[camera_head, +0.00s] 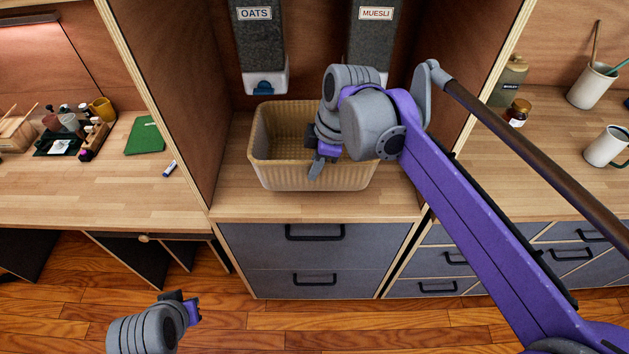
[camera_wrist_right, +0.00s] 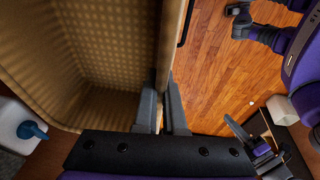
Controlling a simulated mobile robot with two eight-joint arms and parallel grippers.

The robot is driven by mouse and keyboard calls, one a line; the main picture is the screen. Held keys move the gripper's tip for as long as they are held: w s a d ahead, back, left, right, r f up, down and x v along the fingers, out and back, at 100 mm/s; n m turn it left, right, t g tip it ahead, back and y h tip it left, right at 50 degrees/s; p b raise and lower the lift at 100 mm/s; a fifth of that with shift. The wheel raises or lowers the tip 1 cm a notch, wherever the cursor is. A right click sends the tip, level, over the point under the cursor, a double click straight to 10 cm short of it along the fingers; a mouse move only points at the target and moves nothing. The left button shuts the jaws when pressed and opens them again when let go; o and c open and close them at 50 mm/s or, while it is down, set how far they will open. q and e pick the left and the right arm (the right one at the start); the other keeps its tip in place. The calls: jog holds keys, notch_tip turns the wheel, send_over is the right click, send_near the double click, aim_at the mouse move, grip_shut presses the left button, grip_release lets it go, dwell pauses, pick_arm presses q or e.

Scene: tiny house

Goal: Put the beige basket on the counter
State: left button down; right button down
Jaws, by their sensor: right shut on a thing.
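The beige basket (camera_head: 275,172) is upright and looks empty. It stands in the wooden niche, over the surface above the grey drawers; I cannot tell whether its base touches the wood. My right gripper (camera_head: 318,168) reaches in from the right and is shut on the basket's front rim. In the right wrist view, the fingers (camera_wrist_right: 163,105) sit on either side of the basket wall (camera_wrist_right: 168,45). My left gripper (camera_head: 186,304) hangs low over the floor at the lower left, away from the basket; its jaw opening is unclear. The wooden counter (camera_head: 480,165) extends right of the niche.
The OATS dispenser (camera_head: 260,50) and the MUESLI dispenser (camera_head: 370,45) hang above the basket. Niche side walls (camera_head: 180,100) flank it. On the right counter are a mug (camera_head: 604,148), a cup, a jar and a bottle.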

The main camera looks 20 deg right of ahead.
aim_at(312, 189)
jog(key=shift+w+d+f, duration=0.1)
jog(key=shift+w+f, duration=0.1)
jog(key=shift+f, duration=0.4)
jog(key=shift+w+f, duration=0.2)
jog(key=shift+f, duration=0.35)
jog(key=shift+s+f, duration=0.15)
jog(key=shift+f, duration=0.4)
jog(key=x, duration=0.3)
jog(key=shift+d+f, duration=0.35)
jog(key=shift+f, duration=0.2)
jog(key=c, duration=1)
grip_release()
jog(key=shift+r, duration=0.15)
